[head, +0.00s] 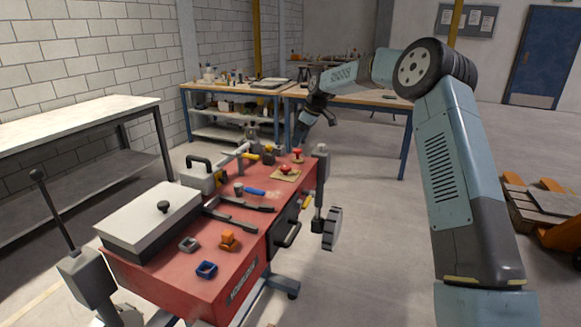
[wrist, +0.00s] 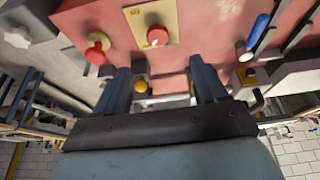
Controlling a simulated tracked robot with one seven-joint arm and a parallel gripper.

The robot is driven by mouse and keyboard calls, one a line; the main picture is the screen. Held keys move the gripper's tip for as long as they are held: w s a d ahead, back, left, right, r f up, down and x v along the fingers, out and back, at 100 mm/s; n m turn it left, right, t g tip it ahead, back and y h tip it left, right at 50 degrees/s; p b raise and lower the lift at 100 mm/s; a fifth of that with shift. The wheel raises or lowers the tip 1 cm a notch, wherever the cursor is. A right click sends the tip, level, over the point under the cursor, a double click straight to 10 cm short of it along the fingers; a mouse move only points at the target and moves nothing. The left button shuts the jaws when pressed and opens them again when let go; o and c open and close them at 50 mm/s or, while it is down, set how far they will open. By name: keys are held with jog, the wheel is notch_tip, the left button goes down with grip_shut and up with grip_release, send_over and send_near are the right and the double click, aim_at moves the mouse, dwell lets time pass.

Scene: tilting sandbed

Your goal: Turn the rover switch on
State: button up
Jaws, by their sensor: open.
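A red-topped cart (head: 180,236) stands in front of me with red knobs on its far right part. One red knob (head: 286,169) sits on a yellowish plate; it also shows in the wrist view (wrist: 157,36). A second red knob (head: 298,153) is just beyond it and also shows in the wrist view (wrist: 97,52). I cannot tell which part is the rover switch or what setting it has. My gripper (head: 316,118) is open and above the cart's far end. In the wrist view its two fingers (wrist: 162,82) are apart, with a small yellow knob (wrist: 142,88) showing between them.
The cart top carries a white-lidded box (head: 150,215), dark wrenches (head: 235,221), a blue-handled tool (head: 255,191), an orange block (head: 229,240) and a blue block (head: 206,269). A lever (head: 55,210) stands left. Workbenches (head: 345,96) stand behind.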

aim_at(286, 167)
jog(key=x, duration=1.4)
jog(key=shift+w+f, duration=0.2)
jog(key=shift+c, duration=0.4)
